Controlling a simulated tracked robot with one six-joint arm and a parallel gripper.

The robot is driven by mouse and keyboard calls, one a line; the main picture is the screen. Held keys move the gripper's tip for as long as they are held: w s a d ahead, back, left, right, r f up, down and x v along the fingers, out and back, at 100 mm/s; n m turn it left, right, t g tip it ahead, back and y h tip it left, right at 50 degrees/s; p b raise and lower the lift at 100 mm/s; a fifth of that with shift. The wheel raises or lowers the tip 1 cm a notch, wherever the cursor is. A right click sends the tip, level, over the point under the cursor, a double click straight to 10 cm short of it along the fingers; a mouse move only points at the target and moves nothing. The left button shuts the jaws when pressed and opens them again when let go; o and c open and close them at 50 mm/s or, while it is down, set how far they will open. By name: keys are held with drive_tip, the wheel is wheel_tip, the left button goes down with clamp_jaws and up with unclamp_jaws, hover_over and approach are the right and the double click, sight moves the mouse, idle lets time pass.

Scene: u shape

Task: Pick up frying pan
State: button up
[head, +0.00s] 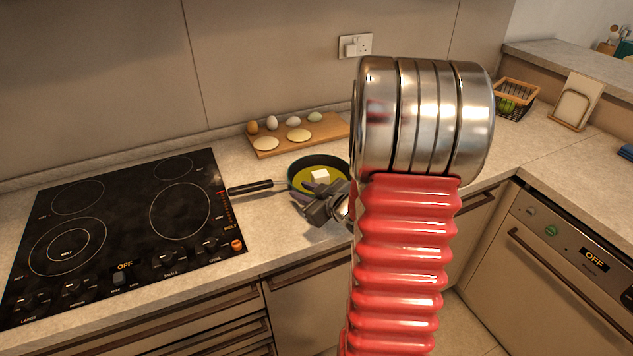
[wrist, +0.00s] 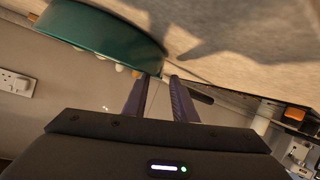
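The frying pan (head: 303,187) stands on the counter right of the stove, with yellow contents and a pale cube in it. Its black handle (head: 250,187) points left toward the stove. In the wrist view the pan's green outer side (wrist: 108,33) fills the upper left, and part of the dark handle (wrist: 201,97) shows beyond the right finger. My gripper (head: 303,195) is at the pan's near side, partly overlapping its rim in the head view. In the wrist view my gripper's fingers (wrist: 162,77) are apart, with nothing seen held between them. Whether they touch the pan is unclear.
A black stove (head: 125,240) is on the left. A wooden board (head: 268,148) with eggs and pale rounds lies behind the pan. A wire basket (head: 515,97) and a rack (head: 575,105) stand at the back right. My arm hides the counter right of the pan.

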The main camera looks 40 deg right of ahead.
sight(298, 189)
drive_tip(key=shift+x, duration=1.7)
drive_tip(key=shift+c, duration=0.4)
clamp_jaws()
drive_tip(key=shift+f, duration=0.1)
drive_tip(key=shift+s+f, duration=0.1)
